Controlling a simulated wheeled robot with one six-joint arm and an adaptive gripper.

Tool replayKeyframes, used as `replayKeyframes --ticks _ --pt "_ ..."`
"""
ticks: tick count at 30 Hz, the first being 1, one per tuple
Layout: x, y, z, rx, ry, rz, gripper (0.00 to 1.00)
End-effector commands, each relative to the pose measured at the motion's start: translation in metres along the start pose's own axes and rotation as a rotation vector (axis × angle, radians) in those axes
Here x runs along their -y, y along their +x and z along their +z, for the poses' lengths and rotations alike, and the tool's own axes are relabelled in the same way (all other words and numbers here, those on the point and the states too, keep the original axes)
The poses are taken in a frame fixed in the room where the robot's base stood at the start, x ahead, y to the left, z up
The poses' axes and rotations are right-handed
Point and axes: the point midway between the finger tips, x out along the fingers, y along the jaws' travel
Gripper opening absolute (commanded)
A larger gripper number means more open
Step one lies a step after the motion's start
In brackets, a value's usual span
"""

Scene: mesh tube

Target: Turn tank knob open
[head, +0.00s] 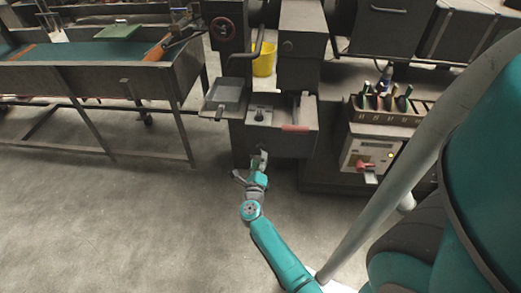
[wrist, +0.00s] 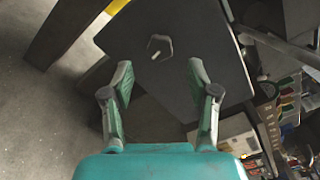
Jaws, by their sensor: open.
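The tank knob (wrist: 158,47) is a small dark piece with a pale raised bar, on the flat dark face of the tank (wrist: 205,40) in the wrist view. In the head view the tank (head: 300,143) is a dark box at the front of the machine; the knob is too small or hidden behind my gripper to make out there. My gripper (wrist: 160,77) is open and empty, its two fingers spread. The knob appears between and beyond the fingertips, apart from them. In the head view my gripper (head: 257,161) is close in front of the tank's front face.
A grey tray (head: 226,92) juts out left of the tank, and a yellow bucket (head: 265,60) stands behind. A control box (head: 368,155) with a red switch and a tool rack (head: 395,108) are to the right. A workbench (head: 95,75) is at left. The floor between is clear.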

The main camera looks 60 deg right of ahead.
Motion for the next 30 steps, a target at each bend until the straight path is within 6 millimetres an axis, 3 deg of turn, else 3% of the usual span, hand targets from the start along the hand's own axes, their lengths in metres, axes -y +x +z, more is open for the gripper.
replayKeyframes --ticks 3,9,15,23,26,30 --pt "0.001 0.023 0.0 -0.002 0.0 -0.002 0.59" --pt "0.0 0.049 0.0 0.0 0.0 0.0 0.59" --pt "0.0 0.061 0.0 0.0 0.0 0.0 0.59" --pt "0.0 0.061 0.0 0.0 -0.001 0.001 0.59" --pt "0.0 0.061 0.0 0.0 -0.001 0.001 0.39" --pt "0.0 0.061 0.0 0.0 -0.001 0.001 0.04"
